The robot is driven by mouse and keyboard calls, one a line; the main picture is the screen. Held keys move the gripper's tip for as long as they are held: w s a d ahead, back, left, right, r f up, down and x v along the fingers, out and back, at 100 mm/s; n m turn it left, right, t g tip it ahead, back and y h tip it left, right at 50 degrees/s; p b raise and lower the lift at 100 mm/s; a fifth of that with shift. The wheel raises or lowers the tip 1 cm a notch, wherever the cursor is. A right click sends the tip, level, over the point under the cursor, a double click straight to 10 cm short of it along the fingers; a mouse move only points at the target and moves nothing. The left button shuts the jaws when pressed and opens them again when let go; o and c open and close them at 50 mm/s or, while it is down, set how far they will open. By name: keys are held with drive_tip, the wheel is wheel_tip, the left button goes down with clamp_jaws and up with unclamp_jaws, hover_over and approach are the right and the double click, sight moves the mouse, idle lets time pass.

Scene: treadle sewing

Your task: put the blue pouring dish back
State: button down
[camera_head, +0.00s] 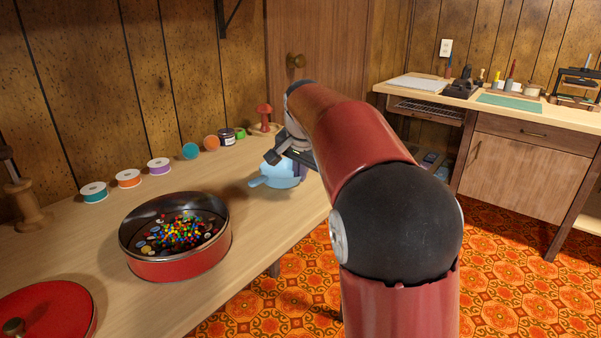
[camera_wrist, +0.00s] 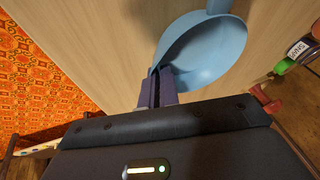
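The blue pouring dish (camera_head: 281,177) is at the table's far right part, below my gripper, with its spout pointing left. In the wrist view the dish (camera_wrist: 205,55) looks empty inside, and its spout points to the top of the picture. My gripper (camera_wrist: 156,86) has its dark purple fingers close together on the dish's near rim, one on each side of the wall. In the head view my gripper (camera_head: 300,168) is partly hidden by my arm. I cannot tell whether the dish rests on the table or hangs just above it.
A round red tin (camera_head: 180,268) holds many coloured beads and buttons. A red lid (camera_head: 45,312) lies front left. Thread spools (camera_head: 128,178), a dark jar (camera_head: 227,137) and a red mushroom-shaped thing (camera_head: 264,116) stand along the wall. Bare table lies between tin and dish.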

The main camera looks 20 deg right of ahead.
drive_tip(key=c, duration=1.6)
unclamp_jaws()
drive_tip(key=d+p+v, duration=0.1)
drive_tip(key=v, duration=1)
drive_tip(key=s+a+f+n, duration=0.1)
drive_tip(key=s+f+n, duration=0.2)
drive_tip(key=s, duration=0.6)
drive_tip(key=s+a+f+n, duration=0.1)
drive_tip(key=s+f+n, duration=0.2)
drive_tip(key=s+f, duration=0.5)
drive_tip(key=s+a+f+n, duration=0.1)
drive_tip(key=s+f+n, duration=0.2)
drive_tip(key=s, duration=0.9)
drive_tip(key=shift+s+a+f+t+y, duration=0.1)
drive_tip(key=shift+a+f+t+y, duration=0.1)
drive_tip(key=shift+f, duration=0.6)
drive_tip(key=shift+a+f+t+y, duration=0.2)
drive_tip(key=shift+f, duration=0.55)
